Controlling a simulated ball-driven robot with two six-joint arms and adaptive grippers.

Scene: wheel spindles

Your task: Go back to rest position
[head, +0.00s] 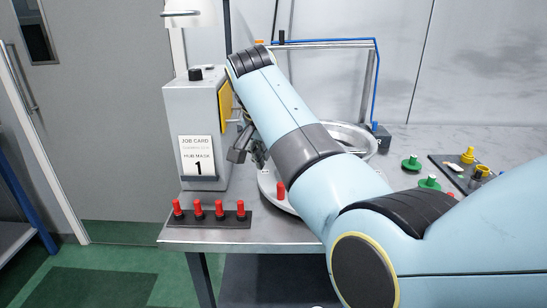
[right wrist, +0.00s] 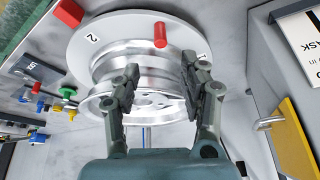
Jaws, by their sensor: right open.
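My right gripper (head: 240,145) hangs beside the grey job-card box, over the left edge of the round plate, in the head view. In the right wrist view its two fingers (right wrist: 158,82) are apart with nothing held between them. A silver wheel (right wrist: 145,52) stands beyond the fingers on a pale round plate (right wrist: 82,62) marked 2 and, partly hidden, 1. A red peg (right wrist: 160,36) stands on this plate. In the head view my right arm covers much of the wheel (head: 352,136) and plate (head: 267,184). My left gripper is not in view.
The grey box (head: 189,115) with job card 1 stands at the table's left. Several red pegs (head: 220,209) stand in a dark strip at the front edge. Green (head: 411,162) and yellow (head: 467,155) pieces lie right. A blue-edged frame (head: 376,85) rises behind.

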